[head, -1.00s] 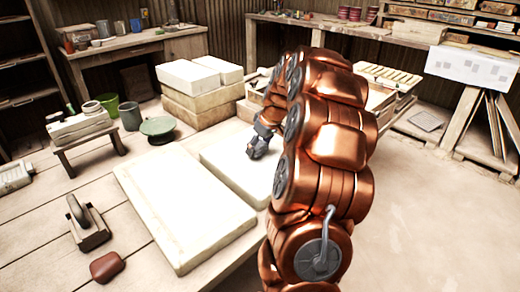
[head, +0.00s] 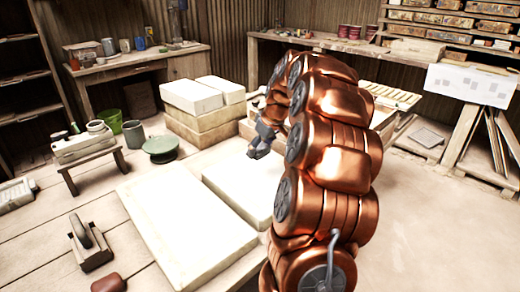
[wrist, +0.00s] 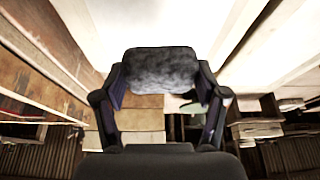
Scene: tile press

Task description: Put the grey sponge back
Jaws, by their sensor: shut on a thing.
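My gripper (head: 262,141) is at the far end of my copper arm, above the right-hand white slab (head: 245,185) on the wooden table. In the wrist view my gripper (wrist: 160,85) is shut on a dark grey sponge (wrist: 160,68), one finger on each side of it. The sponge looks mottled and rounded at its corners. In the head view the sponge cannot be made out clearly beside the fingers. A second white slab (head: 185,228) lies flat to the left of it.
A reddish-brown pad (head: 108,283) and a wooden-handled block tool (head: 89,243) lie left of the slabs. A green dish (head: 161,145), a grey cup (head: 134,132) and a green bucket (head: 111,121) stand behind. Stacked pale blocks (head: 203,108) stand beyond the slabs.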

